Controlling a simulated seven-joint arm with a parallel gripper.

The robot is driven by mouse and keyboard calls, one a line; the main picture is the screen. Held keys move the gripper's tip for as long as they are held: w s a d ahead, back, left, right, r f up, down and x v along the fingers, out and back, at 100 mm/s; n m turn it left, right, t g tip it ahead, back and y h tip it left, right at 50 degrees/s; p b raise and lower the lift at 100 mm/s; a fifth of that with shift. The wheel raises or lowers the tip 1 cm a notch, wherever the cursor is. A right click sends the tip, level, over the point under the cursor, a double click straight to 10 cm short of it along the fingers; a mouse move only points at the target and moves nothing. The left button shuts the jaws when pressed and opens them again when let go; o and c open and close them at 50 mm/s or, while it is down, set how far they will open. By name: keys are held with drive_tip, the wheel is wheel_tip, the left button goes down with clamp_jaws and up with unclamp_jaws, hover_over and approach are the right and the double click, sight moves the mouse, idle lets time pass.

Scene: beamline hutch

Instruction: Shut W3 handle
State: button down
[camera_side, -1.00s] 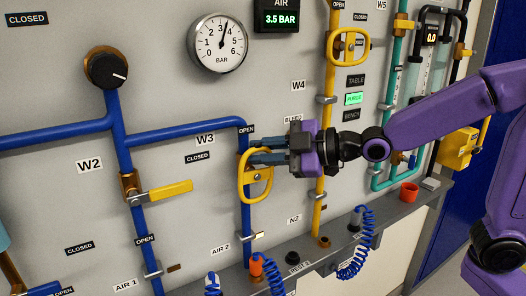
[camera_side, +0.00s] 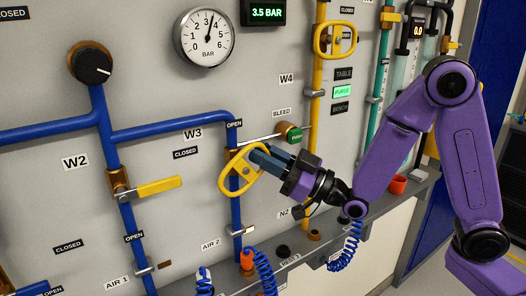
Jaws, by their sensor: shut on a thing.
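The W3 handle (camera_side: 225,181) is a yellow loop on the blue vertical pipe below the W3 label (camera_side: 193,134). It sits tilted, its upper end leaning right and its lower end left. An OPEN plate (camera_side: 234,123) is above it and a CLOSED plate (camera_side: 185,153) to its upper left. My gripper (camera_side: 262,158) comes in from the lower right, with blue-grey fingers shut on the upper right part of the loop. The fingers hide that part of the handle.
The W2 yellow lever (camera_side: 159,186) sticks out to the left of W3. A green bleed knob (camera_side: 293,134) is close above my gripper. The W4 yellow loop handle (camera_side: 321,40) is higher up. Coiled blue hoses (camera_side: 265,272) hang below by the grey ledge.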

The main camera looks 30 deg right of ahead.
drive_tip(key=m+t, duration=0.1)
drive_tip(key=f+m+t+h, duration=0.1)
drive_tip(key=m, duration=0.1)
drive_tip(key=f+m+t, duration=0.1)
drive_tip(key=m, duration=0.1)
drive_tip(key=shift+w+d+h, duration=0.15)
drive_tip(key=shift+d+h, duration=0.2)
drive_tip(key=shift+h, duration=0.05)
drive_tip(key=shift+a+f+m+t+h, duration=0.1)
drive_tip(key=shift+f+m+t+h, duration=0.15)
drive_tip(key=shift+m+t+h, duration=0.55)
drive_tip(key=shift+f+m+t+h, duration=0.25)
drive_tip(key=shift+m+t+h, duration=0.15)
drive_tip(key=shift+m, duration=0.8)
drive_tip(key=shift+a+f+m+t+h, duration=0.1)
drive_tip(key=shift+f+m+t+h, duration=0.15)
drive_tip(key=shift+m+t+h, duration=0.55)
drive_tip(key=shift+m, duration=0.6)
drive_tip(key=c, duration=1.2)
unclamp_jaws()
drive_tip(key=shift+f, duration=0.1)
drive_tip(key=shift+a, duration=0.1)
